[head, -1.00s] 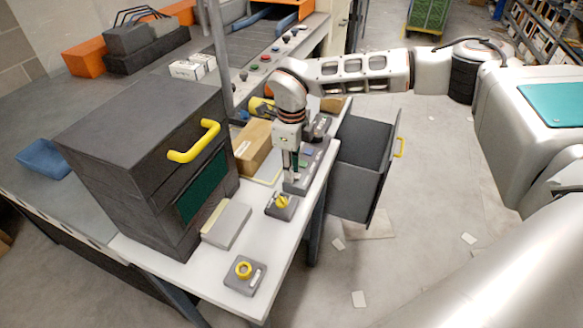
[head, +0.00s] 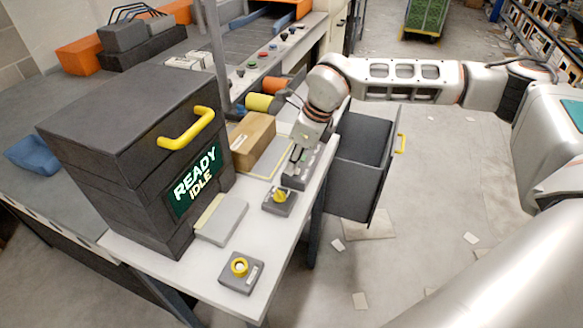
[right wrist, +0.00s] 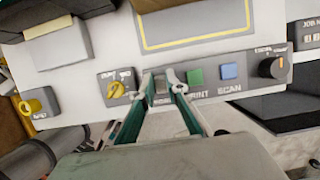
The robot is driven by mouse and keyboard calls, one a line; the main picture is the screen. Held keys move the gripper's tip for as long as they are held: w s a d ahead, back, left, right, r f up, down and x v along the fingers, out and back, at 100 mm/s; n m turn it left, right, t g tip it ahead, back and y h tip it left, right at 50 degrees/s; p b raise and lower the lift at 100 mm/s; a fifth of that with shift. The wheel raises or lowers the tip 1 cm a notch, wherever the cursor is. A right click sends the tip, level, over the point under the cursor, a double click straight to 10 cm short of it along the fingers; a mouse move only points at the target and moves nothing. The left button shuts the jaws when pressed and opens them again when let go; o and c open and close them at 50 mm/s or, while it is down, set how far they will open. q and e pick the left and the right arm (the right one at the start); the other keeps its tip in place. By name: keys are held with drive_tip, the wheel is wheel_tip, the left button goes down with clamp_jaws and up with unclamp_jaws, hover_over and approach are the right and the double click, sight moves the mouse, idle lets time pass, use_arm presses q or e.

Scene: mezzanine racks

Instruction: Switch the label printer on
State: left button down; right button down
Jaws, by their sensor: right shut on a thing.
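The label printer (head: 125,120) is a dark box with a yellow handle (head: 188,128) on the bench at left. Its green screen (head: 195,181) is lit and reads "READY IDLE". My right gripper (head: 299,152) is over the grey control panel (head: 295,182) beside it. In the right wrist view my gripper's fingertips (right wrist: 161,84) are shut around a small grey switch (right wrist: 161,87) on that panel. A green button (right wrist: 195,77), a blue button (right wrist: 229,71) and a dial (right wrist: 271,67) sit right of it. My left gripper is out of view.
A box with a yellow knob (head: 280,196) and one with a yellow ring button (head: 239,267) stand along the bench edge. A cardboard box (head: 252,142) lies behind the panel. An open grey drawer (head: 352,190) juts out at right.

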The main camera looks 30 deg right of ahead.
idle(0.3)
drive_tip(key=c, duration=2.3)
unclamp_jaws()
drive_tip(key=v, duration=1.2)
drive_tip(key=shift+s, duration=0.15)
drive_tip(key=shift+f, duration=0.1)
